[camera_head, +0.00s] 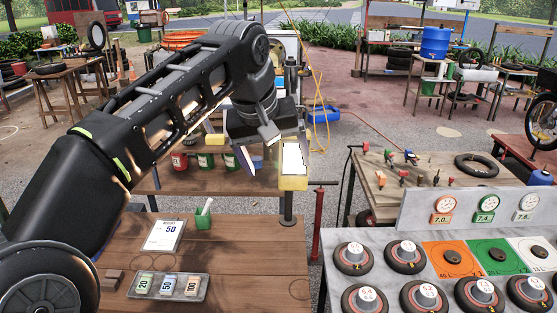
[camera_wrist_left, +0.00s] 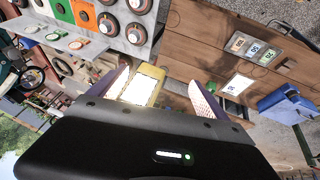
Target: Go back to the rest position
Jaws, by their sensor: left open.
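My left gripper (camera_head: 278,152) is open over the back edge of the wooden table (camera_head: 255,245). A yellow device with a glowing white screen (camera_head: 293,180) stands on a dark post at that edge. In the left wrist view, the yellow device (camera_wrist_left: 155,73) lies between the spread fingers of the left gripper (camera_wrist_left: 163,90), closer to the left finger. I cannot tell whether that finger touches it. My left arm reaches across the left of the head view and hides part of the background. My right gripper is not in view.
On the table are a card reading 50 (camera_head: 164,235), a green cup (camera_head: 203,220) and a tray (camera_head: 205,288) of numbered pieces. A grey board (camera_head: 400,255) with several small wheels stands at right.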

